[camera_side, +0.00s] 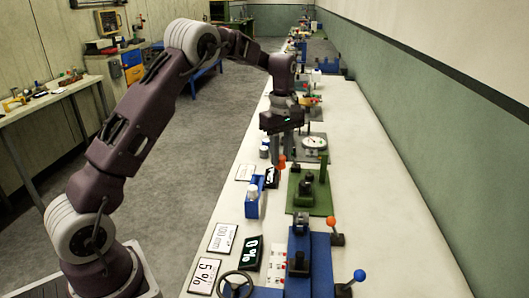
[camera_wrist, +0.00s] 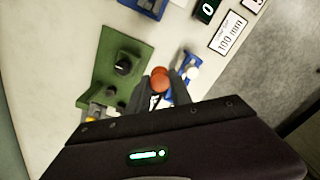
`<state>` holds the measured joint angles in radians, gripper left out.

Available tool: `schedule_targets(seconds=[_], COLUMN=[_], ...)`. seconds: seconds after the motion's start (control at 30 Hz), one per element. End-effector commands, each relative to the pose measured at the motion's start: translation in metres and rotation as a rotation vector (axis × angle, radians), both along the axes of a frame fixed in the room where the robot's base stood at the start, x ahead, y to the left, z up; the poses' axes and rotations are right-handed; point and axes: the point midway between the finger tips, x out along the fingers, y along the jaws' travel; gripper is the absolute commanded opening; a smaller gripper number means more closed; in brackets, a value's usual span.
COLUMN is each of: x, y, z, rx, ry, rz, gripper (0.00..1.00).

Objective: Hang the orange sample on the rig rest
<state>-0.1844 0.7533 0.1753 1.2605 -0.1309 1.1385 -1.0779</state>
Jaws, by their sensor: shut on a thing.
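The orange sample (camera_side: 282,163) is between the fingertips of my gripper (camera_side: 283,151), which is shut on it above the bench. In the wrist view the sample (camera_wrist: 160,80) shows as a rounded orange end between the two dark fingers; the rest of it is hidden. A green rig (camera_side: 313,192) with dark upright parts stands just nearer the side camera, below and right of the sample. In the wrist view the green rig (camera_wrist: 112,62) lies left of the fingers. I cannot clearly make out its rest.
A blue stand (camera_side: 253,202) with a pale top is left of the green rig. A lever with an orange ball (camera_side: 331,222) and one with a blue ball (camera_side: 359,275) stand nearer. A round dial (camera_side: 315,142) is behind. The bench's right side (camera_side: 385,200) is clear.

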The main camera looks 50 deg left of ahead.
Motion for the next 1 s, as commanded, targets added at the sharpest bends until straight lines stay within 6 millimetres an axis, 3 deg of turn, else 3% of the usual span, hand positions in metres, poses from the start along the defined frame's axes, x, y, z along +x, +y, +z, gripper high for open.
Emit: schedule_targets(seconds=[0.03, 0.1, 0.2, 0.3, 0.7, 1.0], x=[-0.003, -0.008, -0.018, -0.025, -0.027, -0.027], y=[-0.026, -0.058, -0.094, -0.113, -0.119, -0.119], z=[0.002, 0.004, 0.005, 0.006, -0.027, -0.031], rx=[0.0, 0.0, 0.0, 0.0, -0.001, 0.0], ry=[-0.001, 0.0, 0.0, 0.0, 0.001, -0.001], rz=[-0.059, -0.134, -0.22, -0.27, -0.287, -0.286], gripper=[0.0, 0.0, 0.0, 0.0, 0.0, 0.0])
